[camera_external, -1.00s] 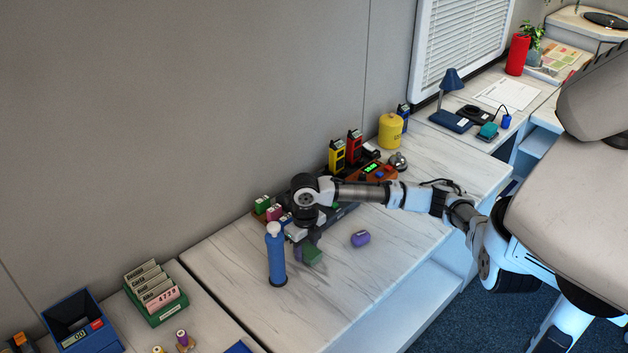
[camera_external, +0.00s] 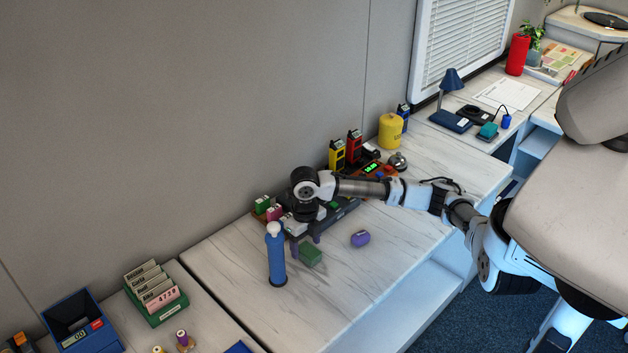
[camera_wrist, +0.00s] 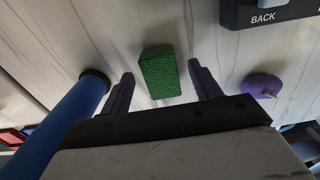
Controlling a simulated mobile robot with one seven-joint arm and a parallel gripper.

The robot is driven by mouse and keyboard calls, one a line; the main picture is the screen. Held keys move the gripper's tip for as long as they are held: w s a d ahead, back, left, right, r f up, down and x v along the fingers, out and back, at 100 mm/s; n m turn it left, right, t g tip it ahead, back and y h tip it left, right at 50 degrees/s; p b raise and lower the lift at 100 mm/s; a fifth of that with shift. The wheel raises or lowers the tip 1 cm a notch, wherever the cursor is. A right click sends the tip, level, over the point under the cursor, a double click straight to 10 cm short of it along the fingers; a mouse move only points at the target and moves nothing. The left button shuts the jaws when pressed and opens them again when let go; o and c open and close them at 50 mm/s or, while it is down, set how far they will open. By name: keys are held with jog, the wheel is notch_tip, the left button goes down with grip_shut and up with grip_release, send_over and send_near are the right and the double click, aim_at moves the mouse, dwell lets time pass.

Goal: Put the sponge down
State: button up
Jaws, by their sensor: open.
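The green sponge (camera_external: 311,254) lies on the white wood-grain table (camera_external: 340,310), just right of a blue bottle. In the wrist view the sponge (camera_wrist: 160,72) lies in front of my open gripper (camera_wrist: 163,80), between the lines of its two purple fingers. A gap shows on both sides, and neither finger touches it. In the external view my gripper (camera_external: 306,246) is just above and behind the sponge, and my wrist hides part of it.
The blue bottle (camera_external: 277,259) stands close on the left; it also shows in the wrist view (camera_wrist: 68,122). A purple object (camera_external: 360,239) lies to the right. Colored items and a dark panel line the wall behind. The table's front is clear.

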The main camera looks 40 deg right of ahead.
aim_at(306, 248)
notch_tip(306, 248, up, 10)
jog(key=b, duration=0.2)
dwell(0.4)
